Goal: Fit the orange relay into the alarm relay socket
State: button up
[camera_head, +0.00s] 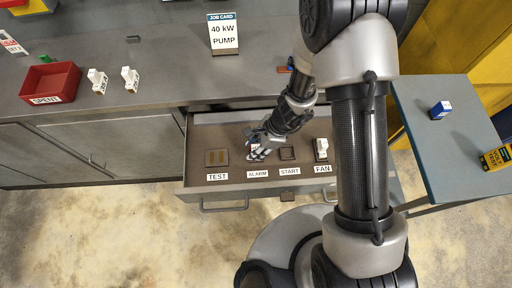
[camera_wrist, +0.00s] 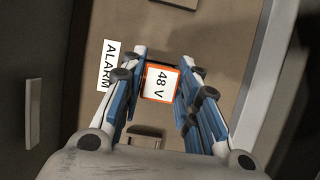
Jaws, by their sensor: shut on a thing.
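The orange relay (camera_wrist: 160,82) shows end-on in the wrist view as an orange-edged block with a white "48 V" face. My gripper (camera_wrist: 157,88) is shut on it, its blue pads on both sides. The relay is beside the ALARM label (camera_wrist: 109,66), over the alarm position. The alarm socket itself is hidden under the relay and fingers; I cannot tell whether the relay is seated or above it. In the head view my gripper (camera_head: 258,152) is low in the open drawer, just behind the ALARM label (camera_head: 257,174), and mostly hides the relay.
The drawer (camera_head: 240,187) also holds the TEST position (camera_head: 217,158), an empty START socket (camera_head: 287,153) and a white FAN relay (camera_head: 321,149). A red SPENT bin (camera_head: 50,82), white relays (camera_head: 130,78) and a job card (camera_head: 223,34) stand on the counter. A blue relay (camera_head: 440,109) is on the side table.

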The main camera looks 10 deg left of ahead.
jog(key=shift+f, duration=0.1)
jog(key=shift+f, duration=0.15)
jog(key=o, duration=1.1)
jog(key=shift+r, duration=0.2)
